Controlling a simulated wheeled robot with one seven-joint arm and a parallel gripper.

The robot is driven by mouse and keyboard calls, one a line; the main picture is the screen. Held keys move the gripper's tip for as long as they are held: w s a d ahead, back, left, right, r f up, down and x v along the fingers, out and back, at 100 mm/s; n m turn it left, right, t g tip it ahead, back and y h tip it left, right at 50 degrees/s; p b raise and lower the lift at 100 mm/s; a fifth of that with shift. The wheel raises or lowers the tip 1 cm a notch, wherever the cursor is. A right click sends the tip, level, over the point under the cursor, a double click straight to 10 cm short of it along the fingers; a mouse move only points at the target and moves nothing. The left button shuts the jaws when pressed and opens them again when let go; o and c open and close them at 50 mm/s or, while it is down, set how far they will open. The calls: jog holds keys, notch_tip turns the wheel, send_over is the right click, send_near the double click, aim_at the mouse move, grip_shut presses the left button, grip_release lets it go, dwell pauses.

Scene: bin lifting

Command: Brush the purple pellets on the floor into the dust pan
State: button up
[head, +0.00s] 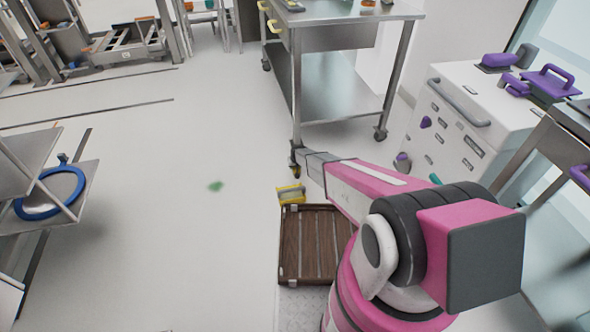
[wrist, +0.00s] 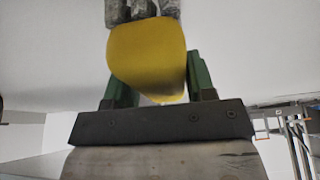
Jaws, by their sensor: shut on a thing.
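In the wrist view, my gripper (wrist: 143,12) shows as two grey jaws at the top edge, shut on a yellow rounded piece (wrist: 148,62). Below it are green brackets, a dark bar with screws (wrist: 160,122) and a pale wide edge, which look like parts of one tool. In the head view, a small yellow block (head: 291,194) shows at the back edge of a brown slatted tray (head: 312,281); I cannot tell if it is the held tool. I make out no purple pellets or clear dust pan on the floor.
A steel table (head: 340,95) on casters stands ahead. A white drawer cabinet (head: 450,130) with purple items (head: 548,82) on top is at the right. Metal shelves (head: 65,205) with a blue ring stand at the left.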

jog(key=shift+r, duration=1.65)
jog(key=shift+r, duration=0.1)
